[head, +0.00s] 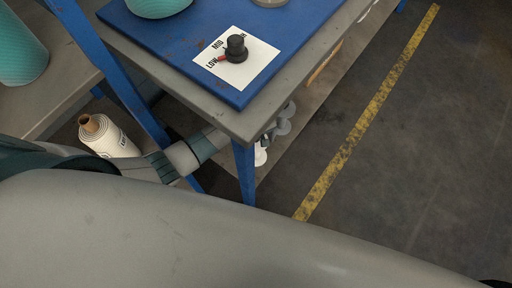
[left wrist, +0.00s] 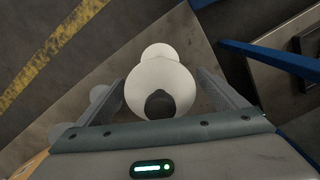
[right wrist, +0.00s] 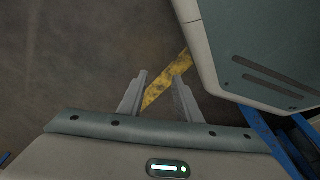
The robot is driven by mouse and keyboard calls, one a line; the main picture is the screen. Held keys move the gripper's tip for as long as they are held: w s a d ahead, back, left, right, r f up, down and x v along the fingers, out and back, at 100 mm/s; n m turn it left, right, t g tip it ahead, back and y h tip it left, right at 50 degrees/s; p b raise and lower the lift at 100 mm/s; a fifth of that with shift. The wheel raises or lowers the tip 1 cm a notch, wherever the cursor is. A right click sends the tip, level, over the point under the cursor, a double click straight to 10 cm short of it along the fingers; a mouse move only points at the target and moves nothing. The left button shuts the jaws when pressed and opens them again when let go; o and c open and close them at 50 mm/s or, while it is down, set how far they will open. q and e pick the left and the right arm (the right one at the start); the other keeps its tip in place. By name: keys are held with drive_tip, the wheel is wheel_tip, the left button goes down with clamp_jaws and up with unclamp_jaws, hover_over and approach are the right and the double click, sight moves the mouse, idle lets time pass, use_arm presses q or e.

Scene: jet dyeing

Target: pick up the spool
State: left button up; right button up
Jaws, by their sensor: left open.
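A white, round spool (left wrist: 160,85) with a dark centre shows in the left wrist view. It lies between the spread fingers of my left gripper (left wrist: 162,90), and I see no clear contact. In the head view a small part of a white thing, likely the same spool (head: 260,156), shows under the table beside the blue leg. My left arm reaches under the table there, and its fingers are mostly hidden behind the table and leg. My right gripper (right wrist: 160,85) is empty, with a gap between its fingers, above bare floor.
A blue-topped table (head: 190,40) with a dial (head: 236,48) stands over the left arm; its blue leg (head: 244,175) is close by. Grey round pieces (head: 284,118) are beside the spool. A white roll (head: 108,138) stands at left. The floor right of the yellow line (head: 365,120) is clear.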

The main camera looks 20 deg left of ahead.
use_arm(q)
drive_tip(key=shift+f, duration=1.05)
use_arm(e)
drive_tip(key=shift+w+a+r, duration=0.15)
drive_tip(key=shift+w+r, duration=0.45)
drive_tip(key=shift+r, duration=0.25)
use_arm(q)
drive_tip(key=c, duration=1.2)
use_arm(e)
drive_tip(key=shift+s+f, duration=0.15)
drive_tip(key=shift+s, duration=0.05)
